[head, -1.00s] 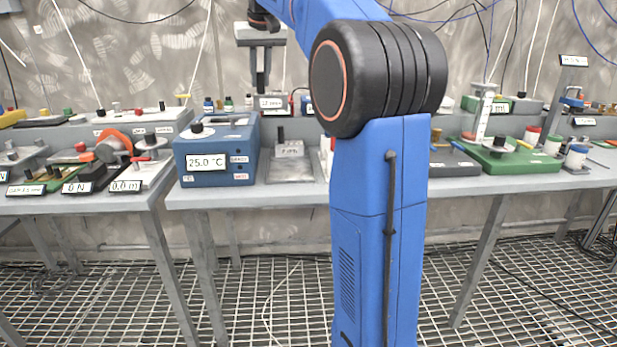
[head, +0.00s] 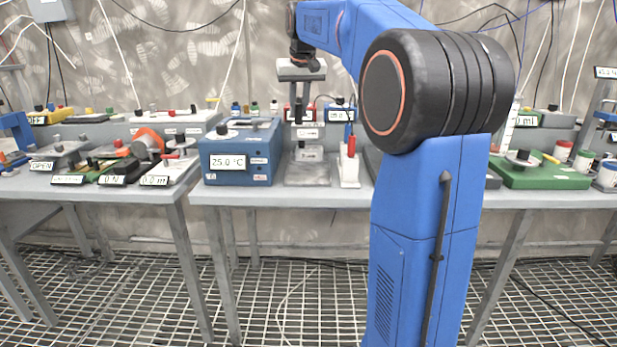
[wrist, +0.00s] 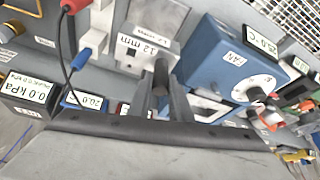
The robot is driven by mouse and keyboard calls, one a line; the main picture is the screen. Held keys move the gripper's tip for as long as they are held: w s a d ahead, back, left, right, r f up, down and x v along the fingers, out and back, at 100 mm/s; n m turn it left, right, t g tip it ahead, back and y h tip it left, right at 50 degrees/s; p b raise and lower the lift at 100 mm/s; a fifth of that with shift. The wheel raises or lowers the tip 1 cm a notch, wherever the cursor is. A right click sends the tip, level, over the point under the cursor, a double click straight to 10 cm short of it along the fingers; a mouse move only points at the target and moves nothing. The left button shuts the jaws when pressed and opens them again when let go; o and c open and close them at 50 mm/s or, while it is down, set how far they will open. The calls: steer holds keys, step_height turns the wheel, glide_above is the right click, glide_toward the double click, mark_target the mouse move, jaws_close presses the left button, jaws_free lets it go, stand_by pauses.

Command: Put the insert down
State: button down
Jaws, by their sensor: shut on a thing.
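My gripper (head: 302,100) hangs fingers-down above the bench, over a grey stand with a small labelled block (head: 309,154). In the wrist view my gripper (wrist: 161,88) is shut on a dark cylindrical insert (wrist: 160,74), seen nearly end-on between the fingers. A grey block with a "12 mm" label (wrist: 130,42) lies just beyond the fingertips in that view. I cannot tell whether the insert touches it.
A blue box reading 25.0 °C (head: 240,152) stands left of the grey stand; it also shows in the wrist view (wrist: 230,60). A white block with a red probe (head: 349,165) stands to the right. Instruments crowd the bench on both sides. My arm hides part of it.

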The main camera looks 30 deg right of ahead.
mark_target(300, 131)
step_height(300, 131, down, 13)
steer(key=shift+s+r, duration=0.1)
steer(key=shift+r, duration=0.1)
stand_by(0.5)
steer(key=c, duration=1.6)
jaws_free()
steer(key=shift+f, duration=0.15)
steer(key=v, duration=1.2)
steer(key=shift+a, duration=0.1)
